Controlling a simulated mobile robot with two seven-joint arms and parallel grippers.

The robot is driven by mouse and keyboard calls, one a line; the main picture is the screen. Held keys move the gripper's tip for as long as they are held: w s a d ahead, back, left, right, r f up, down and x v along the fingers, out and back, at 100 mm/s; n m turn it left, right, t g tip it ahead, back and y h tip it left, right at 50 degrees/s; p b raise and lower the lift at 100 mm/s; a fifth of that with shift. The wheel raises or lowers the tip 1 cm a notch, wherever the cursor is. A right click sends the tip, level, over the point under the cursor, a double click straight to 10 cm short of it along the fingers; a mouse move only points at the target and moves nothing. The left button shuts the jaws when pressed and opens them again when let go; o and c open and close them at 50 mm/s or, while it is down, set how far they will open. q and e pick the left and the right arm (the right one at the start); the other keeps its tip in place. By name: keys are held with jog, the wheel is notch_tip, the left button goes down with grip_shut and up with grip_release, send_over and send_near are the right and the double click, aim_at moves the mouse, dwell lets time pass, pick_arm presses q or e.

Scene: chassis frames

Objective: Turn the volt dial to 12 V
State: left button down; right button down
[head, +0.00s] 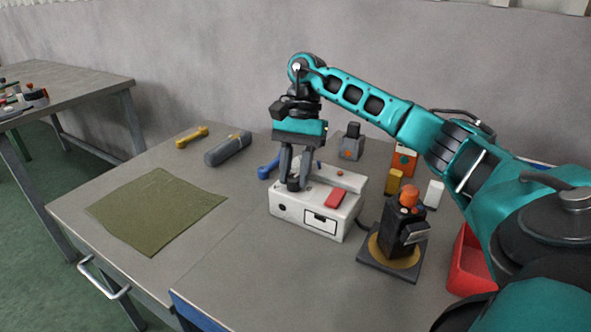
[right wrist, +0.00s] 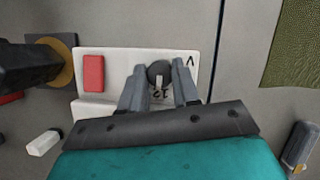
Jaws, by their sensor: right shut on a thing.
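The white power box (head: 330,217) stands on the table with a red switch or block on top and a framed panel on its front. The dark round volt dial (head: 293,185) is on its top at the left. My right gripper (head: 296,176) points down from above with its fingers around the dial, shut on it. In the right wrist view the dial (right wrist: 159,70) sits between the fingertips (right wrist: 160,78). A pale pointer mark on it faces the printed "12", which shows partly between the fingers. A "V" is printed beside it. My left gripper is not in view.
A black device with an orange knob (head: 409,194) stands right of the box, near a red bin (head: 468,265). A grey cylinder (head: 228,149), a yellow tool (head: 192,137) and a blue tool (head: 268,167) lie behind. A green cloth (head: 155,210) lies left; the front table area is clear.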

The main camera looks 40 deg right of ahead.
jog(key=shift+n, duration=0.3)
jog(key=c, duration=0.8)
grip_release()
jog(key=p+v, duration=0.5)
jog(key=v, duration=0.8)
jog(key=shift+a, duration=0.1)
